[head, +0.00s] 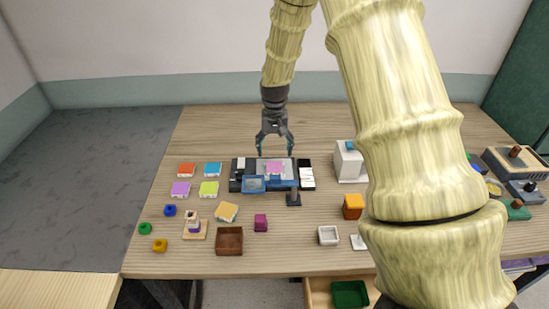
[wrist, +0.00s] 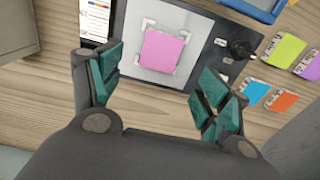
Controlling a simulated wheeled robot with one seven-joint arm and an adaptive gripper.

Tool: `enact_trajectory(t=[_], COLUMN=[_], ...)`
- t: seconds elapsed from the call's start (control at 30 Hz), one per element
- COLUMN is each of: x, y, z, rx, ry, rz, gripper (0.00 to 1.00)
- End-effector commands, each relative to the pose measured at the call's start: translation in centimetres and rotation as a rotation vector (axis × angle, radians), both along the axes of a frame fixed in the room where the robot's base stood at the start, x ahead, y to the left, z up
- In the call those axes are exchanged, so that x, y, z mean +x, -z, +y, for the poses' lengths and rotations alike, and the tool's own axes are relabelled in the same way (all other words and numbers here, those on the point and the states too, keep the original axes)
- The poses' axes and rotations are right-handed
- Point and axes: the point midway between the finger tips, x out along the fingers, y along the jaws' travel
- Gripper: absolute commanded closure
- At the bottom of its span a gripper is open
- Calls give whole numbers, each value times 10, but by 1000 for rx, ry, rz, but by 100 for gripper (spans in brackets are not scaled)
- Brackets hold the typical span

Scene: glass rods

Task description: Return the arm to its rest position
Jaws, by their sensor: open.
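My arm reaches over the table in the head view, its large yellowish links filling the right of the picture. My gripper (head: 275,150) points down above the far part of the dark device with a pale plate (head: 290,184). Its two fingers are apart with nothing between them. In the wrist view my gripper (wrist: 160,95) shows teal finger pads spread wide. A pink square (wrist: 166,52) lies on the pale plate beyond the fingers, apart from them. The same pink square (head: 274,167) shows just below the gripper in the head view.
Coloured squares, including a red one (head: 187,169) and a blue one (head: 213,169), lie at left. A brown open box (head: 229,240) and a magenta block (head: 261,223) are in front. A white box-shaped device (head: 349,162) stands right of the gripper. An open drawer holds a green tray (head: 350,293).

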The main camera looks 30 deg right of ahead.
Motion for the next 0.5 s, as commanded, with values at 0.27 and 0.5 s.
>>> enact_trajectory(t=[0.27, 0.5], x=[1, 0], y=[-39, -50], z=[0, 0], rx=[-1, 0], ry=[-1, 0], rz=[-1, 0], gripper=[24, 24])
